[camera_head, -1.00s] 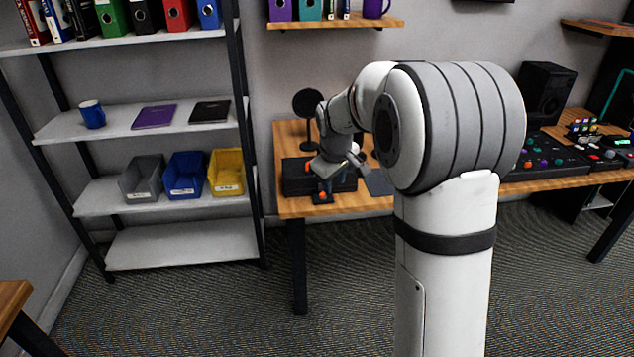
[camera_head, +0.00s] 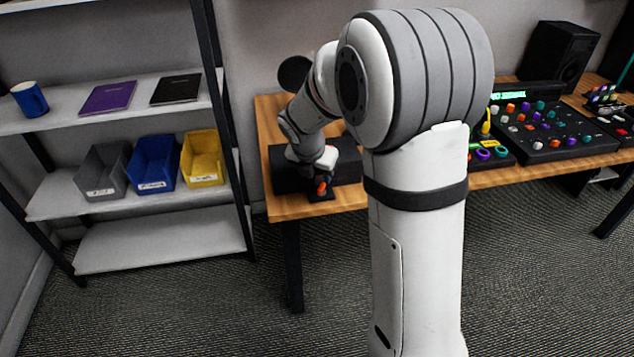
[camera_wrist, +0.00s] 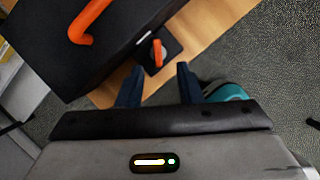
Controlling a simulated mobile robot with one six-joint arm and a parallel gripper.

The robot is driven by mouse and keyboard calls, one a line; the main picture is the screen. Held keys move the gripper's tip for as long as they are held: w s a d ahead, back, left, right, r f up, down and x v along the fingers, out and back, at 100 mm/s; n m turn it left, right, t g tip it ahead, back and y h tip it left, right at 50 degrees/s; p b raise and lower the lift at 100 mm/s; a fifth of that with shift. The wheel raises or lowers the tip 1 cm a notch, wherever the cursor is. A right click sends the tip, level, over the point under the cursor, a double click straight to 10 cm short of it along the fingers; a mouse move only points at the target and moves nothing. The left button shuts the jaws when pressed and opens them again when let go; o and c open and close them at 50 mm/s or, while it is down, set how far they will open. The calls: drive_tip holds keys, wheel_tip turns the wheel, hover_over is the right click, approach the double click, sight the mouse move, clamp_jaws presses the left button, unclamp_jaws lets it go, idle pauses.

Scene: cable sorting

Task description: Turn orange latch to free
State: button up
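The orange latch (camera_wrist: 158,52) stands on a small black plate (camera_wrist: 172,47) at the edge of the wooden table (camera_wrist: 213,25). It also shows in the head view (camera_head: 321,187), just below my gripper. My gripper (camera_wrist: 160,76) is open, with its two dark blue fingers spread apart and nothing between them. In the wrist view the latch lies just beyond the fingertips, roughly centred on the gap. I see no contact. A black box (camera_wrist: 120,45) with an orange handle (camera_wrist: 88,20) sits beside the latch. In the head view my arm partly hides the box.
In the head view a shelf rack (camera_head: 150,248) with grey, blue and yellow bins stands left of the table. A dark round-topped object (camera_head: 294,72) stands behind my forearm. Control panels (camera_head: 545,130) sit on the table at right. Open floor lies in front.

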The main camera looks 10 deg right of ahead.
sight(321, 187)
drive_tip(key=x, duration=0.3)
drive_tip(key=b+x, duration=0.1)
drive_tip(key=x, duration=0.1)
drive_tip(key=shift+w+a+f, duration=0.15)
drive_tip(key=shift+f, duration=0.25)
drive_tip(key=shift+c, duration=0.4)
clamp_jaws()
